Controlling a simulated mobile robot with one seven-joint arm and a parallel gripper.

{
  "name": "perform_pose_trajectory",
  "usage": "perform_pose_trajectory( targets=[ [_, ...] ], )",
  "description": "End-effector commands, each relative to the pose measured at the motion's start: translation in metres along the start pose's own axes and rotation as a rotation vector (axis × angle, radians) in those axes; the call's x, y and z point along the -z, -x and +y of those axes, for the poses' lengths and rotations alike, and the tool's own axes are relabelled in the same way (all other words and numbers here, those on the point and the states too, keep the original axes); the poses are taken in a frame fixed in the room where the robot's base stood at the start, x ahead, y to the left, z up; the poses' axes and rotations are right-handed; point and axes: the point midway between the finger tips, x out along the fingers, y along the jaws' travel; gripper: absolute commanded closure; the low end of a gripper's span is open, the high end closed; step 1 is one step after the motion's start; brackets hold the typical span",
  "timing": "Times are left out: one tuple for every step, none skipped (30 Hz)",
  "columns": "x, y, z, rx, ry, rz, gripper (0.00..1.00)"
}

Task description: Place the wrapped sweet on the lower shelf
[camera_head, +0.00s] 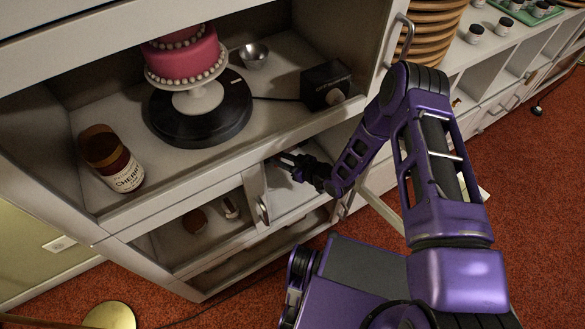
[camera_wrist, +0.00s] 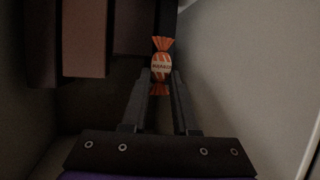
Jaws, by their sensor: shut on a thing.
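The wrapped sweet (camera_wrist: 161,64) is orange with a pale label band and twisted ends, seen in the wrist view. My gripper (camera_wrist: 161,76) is shut on it, with one finger on each side. In the head view my gripper (camera_head: 284,161) reaches into the lower part of the white cabinet, just under the upper shelf and right of a narrow door or panel (camera_head: 256,195). The sweet cannot be made out there. The lower shelf (camera_head: 290,197) shows a pale bare surface below my gripper.
The upper shelf holds a pink cake (camera_head: 182,58) on a black turntable (camera_head: 202,120), a cherry jar (camera_head: 112,165), a metal bowl (camera_head: 253,55) and a black box (camera_head: 326,84). Small items (camera_head: 194,221) stand in the lower left compartment. Dark brown blocks (camera_wrist: 84,38) are close on the left in the wrist view.

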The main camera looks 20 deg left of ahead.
Motion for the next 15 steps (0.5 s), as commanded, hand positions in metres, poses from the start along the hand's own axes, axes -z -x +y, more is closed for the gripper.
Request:
perform_pose_trajectory(
  targets=[
    [0.000, 0.000, 0.000, 0.000, 0.000, 0.000, 1.00],
    [-0.001, 0.000, 0.000, 0.000, 0.000, 0.000, 1.00],
    [-0.004, -0.001, 0.000, 0.000, -0.001, -0.001, 1.00],
    [-0.008, -0.003, -0.001, 0.001, -0.001, -0.001, 1.00],
    [-0.013, -0.005, -0.001, 0.001, -0.001, -0.002, 1.00],
    [-0.020, -0.008, -0.001, 0.001, -0.001, -0.001, 1.00],
    [-0.026, -0.010, -0.001, 0.001, -0.002, -0.002, 1.00],
    [-0.031, -0.012, -0.001, 0.001, -0.001, -0.001, 1.00],
    [-0.039, -0.015, -0.001, 0.000, -0.002, -0.002, 1.00],
    [-0.043, -0.017, 0.000, 0.000, -0.001, -0.001, 1.00],
    [-0.047, -0.019, 0.000, 0.000, -0.001, -0.001, 1.00],
    [-0.052, -0.021, -0.001, 0.000, -0.001, 0.000, 1.00],
    [-0.054, -0.022, 0.000, 0.000, 0.000, 0.001, 1.00],
    [-0.056, -0.023, 0.000, 0.000, 0.000, 0.001, 1.00],
    [-0.058, -0.024, 0.000, 0.000, -0.001, 0.000, 1.00]
  ],
)
